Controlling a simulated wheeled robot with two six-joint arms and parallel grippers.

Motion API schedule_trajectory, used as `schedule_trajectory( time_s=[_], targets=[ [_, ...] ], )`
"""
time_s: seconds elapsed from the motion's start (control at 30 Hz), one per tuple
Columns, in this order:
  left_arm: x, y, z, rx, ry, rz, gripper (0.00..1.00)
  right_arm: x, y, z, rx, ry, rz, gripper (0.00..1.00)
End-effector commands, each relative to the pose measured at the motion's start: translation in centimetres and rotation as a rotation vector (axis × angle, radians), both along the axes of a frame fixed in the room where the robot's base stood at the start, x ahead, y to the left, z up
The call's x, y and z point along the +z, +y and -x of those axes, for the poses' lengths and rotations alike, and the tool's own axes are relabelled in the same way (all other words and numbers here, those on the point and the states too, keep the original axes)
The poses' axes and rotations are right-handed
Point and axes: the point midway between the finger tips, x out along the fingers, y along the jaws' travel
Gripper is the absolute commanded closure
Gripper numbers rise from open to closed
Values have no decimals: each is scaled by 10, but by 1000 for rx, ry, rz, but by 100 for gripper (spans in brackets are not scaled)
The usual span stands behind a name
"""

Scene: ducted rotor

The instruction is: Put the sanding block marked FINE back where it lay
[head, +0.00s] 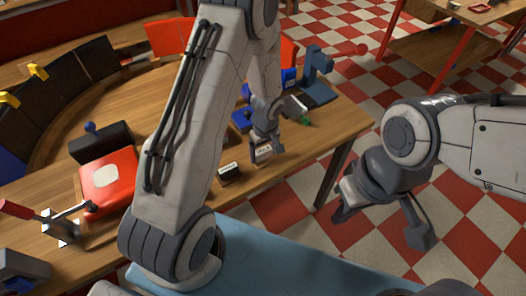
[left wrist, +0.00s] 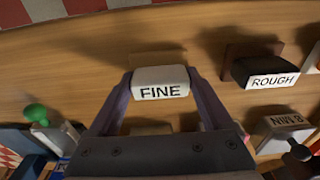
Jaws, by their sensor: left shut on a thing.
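The pale sanding block marked FINE (left wrist: 160,90) is between the two fingers of my left gripper (left wrist: 160,95), which is shut on it. The label faces the wrist camera and reads upright. In the head view the held FINE block (head: 263,154) shows below my left gripper (head: 266,142), over the front part of the wooden table. Whether it touches the tabletop I cannot tell. A brownish rectangular patch (left wrist: 158,57) shows on the wood just behind the block. My right gripper (head: 382,222) hangs over the checkered floor with its fingers apart and empty.
The dark block marked ROUGH (left wrist: 270,76) lies to the right of FINE; it also shows in the head view (head: 230,173). A green knob (left wrist: 35,112) is at left. The table's front edge is close.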

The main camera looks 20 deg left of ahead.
Motion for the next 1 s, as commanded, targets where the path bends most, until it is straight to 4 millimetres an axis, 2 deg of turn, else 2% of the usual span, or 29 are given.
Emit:
schedule_trajectory(
  time_s=[0.07, 0.1, 0.37, 0.5, 1.0],
  targets=[
    [-4, 0, 0, 0, 0, 0, 69, -5, 0, 0, 0, 0, 0, 100],
    [-2, 0, 0, 0, 0, 0, 1, -3, 0, 0, 0, 0, 0, 100],
    [-1, 0, 0, 0, 0, 0, 0, -2, 0, 0, 0, 0, 0, 100],
    [6, 0, 0, 0, -2, -1, 0, 2, 0, 0, 0, 0, 0, 100],
    [100, -7, 5, 0, -6, 1, 0, -11, 0, 0, 1, 0, 0, 100]
  ],
)
